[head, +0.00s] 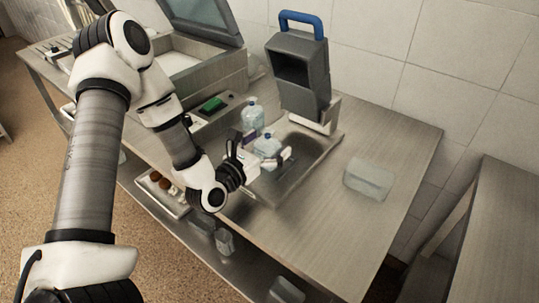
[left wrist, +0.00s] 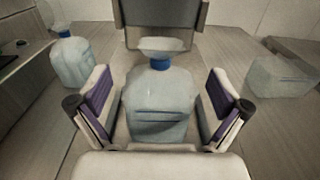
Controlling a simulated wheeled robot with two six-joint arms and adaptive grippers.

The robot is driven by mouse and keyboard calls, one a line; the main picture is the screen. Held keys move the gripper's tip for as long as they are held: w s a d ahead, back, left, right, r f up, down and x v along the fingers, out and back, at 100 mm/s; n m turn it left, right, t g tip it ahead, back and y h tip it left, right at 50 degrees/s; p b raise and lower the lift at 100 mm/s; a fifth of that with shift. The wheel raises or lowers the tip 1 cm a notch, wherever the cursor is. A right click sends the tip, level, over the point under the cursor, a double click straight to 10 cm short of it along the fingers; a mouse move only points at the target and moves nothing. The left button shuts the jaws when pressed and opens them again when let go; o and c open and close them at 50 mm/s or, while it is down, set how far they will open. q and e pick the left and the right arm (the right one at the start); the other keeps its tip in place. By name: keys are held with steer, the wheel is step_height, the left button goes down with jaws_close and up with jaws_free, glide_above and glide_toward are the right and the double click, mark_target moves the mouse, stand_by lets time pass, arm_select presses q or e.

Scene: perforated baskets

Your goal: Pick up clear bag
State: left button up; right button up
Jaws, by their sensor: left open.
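A clear, bag-like container with a blue neck (head: 267,145) stands upright in the tray by my left gripper (head: 262,162). In the left wrist view this clear container (left wrist: 158,112) sits between the two open fingers of my left gripper (left wrist: 158,96), with a gap on each side. A second clear container with a blue neck (head: 252,115) stands behind it, and shows at the left of the left wrist view (left wrist: 72,58). Which of these the task calls the clear bag I cannot tell. My right gripper is not in view.
A translucent lidded box (head: 369,181) lies on the table to the right. A grey holder with a blue handle (head: 301,75) stands behind the metal tray (head: 303,175). A large open-lidded case (head: 200,75) is at the back left. The table's right side is mostly clear.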

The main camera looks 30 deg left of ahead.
arm_select(q)
steer(key=shift+s+r, duration=0.15)
steer(key=shift+s, duration=0.1)
steer(key=c, duration=1.4)
steer(key=shift+o, duration=0.2)
